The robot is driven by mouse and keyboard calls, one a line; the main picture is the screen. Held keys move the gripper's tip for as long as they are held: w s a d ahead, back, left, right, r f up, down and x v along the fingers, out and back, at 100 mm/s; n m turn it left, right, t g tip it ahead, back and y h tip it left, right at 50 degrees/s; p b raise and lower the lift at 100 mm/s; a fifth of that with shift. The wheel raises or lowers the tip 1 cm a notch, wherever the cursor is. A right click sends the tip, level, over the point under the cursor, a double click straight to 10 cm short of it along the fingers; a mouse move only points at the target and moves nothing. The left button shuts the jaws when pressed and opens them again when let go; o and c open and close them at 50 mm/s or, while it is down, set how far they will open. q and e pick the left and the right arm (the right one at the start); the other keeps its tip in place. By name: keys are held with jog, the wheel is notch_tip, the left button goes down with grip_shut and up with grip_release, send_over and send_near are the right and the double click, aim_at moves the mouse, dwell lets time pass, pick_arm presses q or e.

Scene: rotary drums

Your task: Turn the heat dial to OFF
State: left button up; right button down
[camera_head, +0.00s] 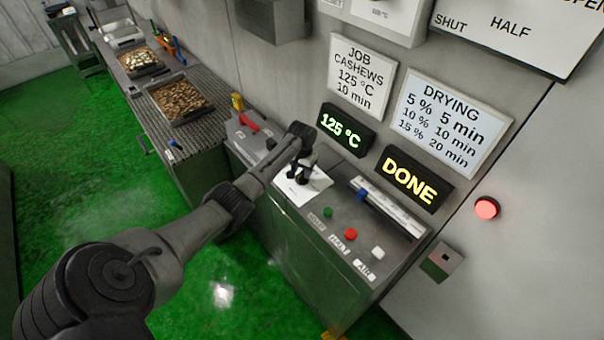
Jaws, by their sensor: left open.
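My left arm reaches in from the lower left to the steel control console (300,235). My left gripper (299,174) points down over a white plate (318,187) on the console's top, with its jaws open. The heat dial is not clearly visible; the gripper covers much of the plate, so I cannot tell the dial's setting or whether the fingers touch it. A green display (345,131) behind the plate reads 125 °C. My right gripper is not in view.
Right of the plate are a blue-handled slider (390,208) and green, red (350,234) and white buttons. A DONE display (412,178) stands behind. A red-handled control (249,123) is to the left. Trays of nuts (180,98) lie on the left bench. A red lamp (486,208) glows right.

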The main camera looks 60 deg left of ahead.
pick_arm(q)
jog(key=shift+f, duration=1.05)
jog(key=shift+c, duration=0.4)
grip_shut()
